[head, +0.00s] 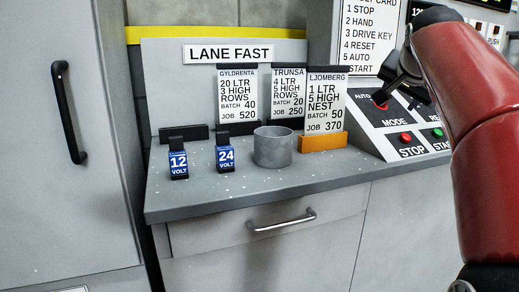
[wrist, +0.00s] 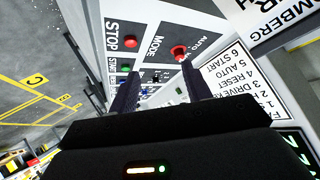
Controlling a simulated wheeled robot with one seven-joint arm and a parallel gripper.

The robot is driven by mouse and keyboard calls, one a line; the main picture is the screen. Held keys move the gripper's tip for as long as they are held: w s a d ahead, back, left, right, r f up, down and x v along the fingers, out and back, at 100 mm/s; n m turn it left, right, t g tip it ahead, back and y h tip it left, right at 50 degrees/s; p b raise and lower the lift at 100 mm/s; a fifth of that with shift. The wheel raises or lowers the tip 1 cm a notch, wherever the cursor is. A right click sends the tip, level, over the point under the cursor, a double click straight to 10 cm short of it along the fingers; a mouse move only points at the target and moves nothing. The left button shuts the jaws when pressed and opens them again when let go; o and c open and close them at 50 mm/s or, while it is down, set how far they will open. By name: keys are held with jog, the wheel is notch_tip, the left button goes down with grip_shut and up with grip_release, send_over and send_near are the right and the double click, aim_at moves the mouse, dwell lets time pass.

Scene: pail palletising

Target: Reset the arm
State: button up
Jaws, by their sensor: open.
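My gripper (head: 386,90) is at the right in the head view, in front of the sloped control panel (head: 375,133), with my red arm behind it. In the wrist view my gripper (wrist: 160,72) shows two dark fingers apart, with nothing between them but the panel beyond. A red MODE switch (wrist: 180,53) shows near one fingertip; whether they touch I cannot tell. The red STOP button (head: 405,137) and a green button (head: 437,132) are on the panel. A card (head: 368,38) above lists steps, including "4 RESET".
The grey bench holds a 12 volt block (head: 179,166), a 24 volt block (head: 225,158) and a grey cup (head: 273,147). Job cards stand behind them, one in an orange holder (head: 323,142). A drawer handle (head: 281,220) sticks out below. A grey cabinet (head: 60,200) stands left.

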jog(key=s+a+f+n+g+y, duration=0.1)
jog(key=s+a+f+n, duration=0.2)
jog(key=s+f, duration=0.6)
jog(key=s+a+f+n+g+y, duration=0.1)
jog(key=s+a+f, duration=0.5)
jog(key=f, duration=0.8)
jog(key=s+a+f+n+g+y, duration=0.1)
jog(key=s+a+f+n+g, duration=0.2)
jog(key=s+f, duration=0.8)
jog(key=s+a+n, duration=0.2)
jog(key=shift+a+f+n+y, duration=0.3)
jog(key=shift+a, duration=0.05)
